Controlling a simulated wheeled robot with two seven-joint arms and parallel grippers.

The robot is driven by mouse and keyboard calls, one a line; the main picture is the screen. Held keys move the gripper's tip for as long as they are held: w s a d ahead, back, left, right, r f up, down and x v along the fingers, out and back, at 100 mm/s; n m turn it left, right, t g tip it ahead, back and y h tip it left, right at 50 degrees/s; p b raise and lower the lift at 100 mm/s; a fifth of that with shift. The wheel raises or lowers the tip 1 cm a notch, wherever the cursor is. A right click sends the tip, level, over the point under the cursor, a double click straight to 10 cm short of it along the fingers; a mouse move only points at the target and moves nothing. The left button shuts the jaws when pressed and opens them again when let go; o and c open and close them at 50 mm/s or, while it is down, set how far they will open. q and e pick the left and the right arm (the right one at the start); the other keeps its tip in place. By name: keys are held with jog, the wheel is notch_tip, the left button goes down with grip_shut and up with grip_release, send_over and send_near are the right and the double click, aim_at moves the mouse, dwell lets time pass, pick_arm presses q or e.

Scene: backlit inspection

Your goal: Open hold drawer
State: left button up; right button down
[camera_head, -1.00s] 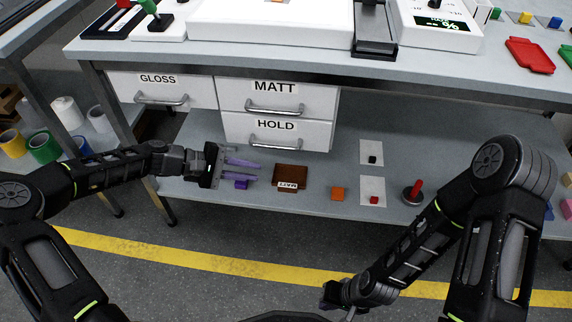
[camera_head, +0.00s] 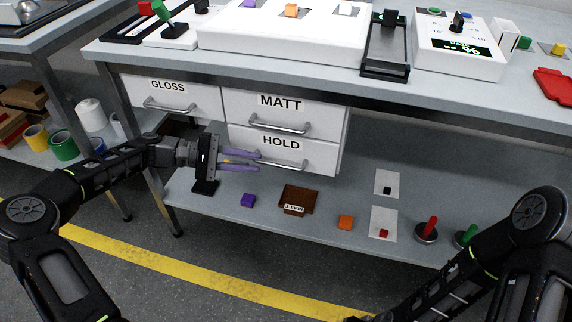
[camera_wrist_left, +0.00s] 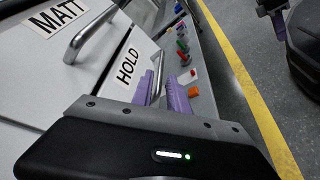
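The HOLD drawer (camera_head: 300,148) hangs under the bench, below the MATT drawer, and looks closed. Its front also shows in the left wrist view (camera_wrist_left: 117,88). Its bar handle (camera_head: 292,166) runs across the front. My left gripper (camera_head: 258,161) is at the left end of this handle with its purple fingers apart. In the left wrist view the handle bar (camera_wrist_left: 158,72) shows between the two fingers (camera_wrist_left: 163,88); I cannot tell whether they touch it. My right arm is at the lower right, its gripper out of the picture.
The MATT drawer (camera_head: 268,102) is above and the GLOSS drawer (camera_head: 165,93) to the left, both closed. The lower shelf (camera_head: 222,202) below my left gripper holds a purple block (camera_head: 248,200), a brown tray (camera_head: 297,195) and an orange block (camera_head: 345,222).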

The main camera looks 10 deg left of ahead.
aim_at(272, 164)
pick_arm(q)
jog(key=b+x, duration=0.2)
jog(key=x, duration=0.5)
jog(key=shift+d+f, duration=0.15)
jog(key=shift+d, duration=0.25)
jog(key=shift+c, duration=0.4)
grip_shut()
jog(key=shift+w, duration=0.1)
dwell(0.8)
